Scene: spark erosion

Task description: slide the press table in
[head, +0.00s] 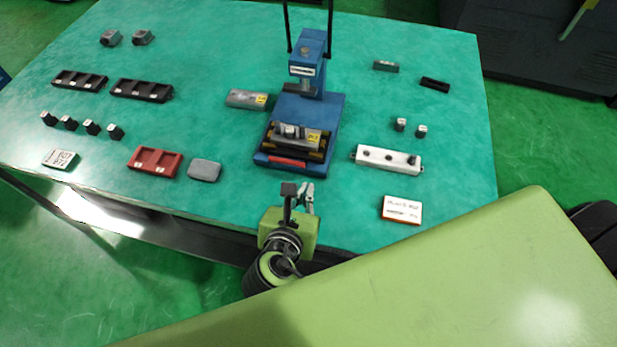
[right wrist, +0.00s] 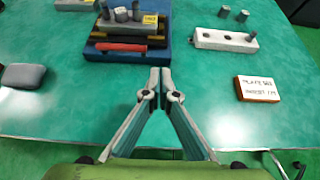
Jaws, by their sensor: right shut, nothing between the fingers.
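The blue press (head: 309,75) stands on the green table near the middle. Its sliding table (head: 265,152) lies at the front of the press base, with a red front bar (head: 287,162) and a grey workpiece with a yellow label (head: 300,135) on it. The sliding table also shows at the top of the right wrist view (right wrist: 152,47), in front of the fingers. My right gripper (head: 298,187) is shut and empty, a little in front of the red bar and apart from it. Its fingertips meet in the right wrist view (right wrist: 160,72). My left gripper is not in view.
A white block with holes (head: 388,159) and a white label card (head: 401,209) lie to the right. A grey pad (head: 205,170) and a red tray (head: 154,174) lie to the left. The tabletop between gripper and press is clear.

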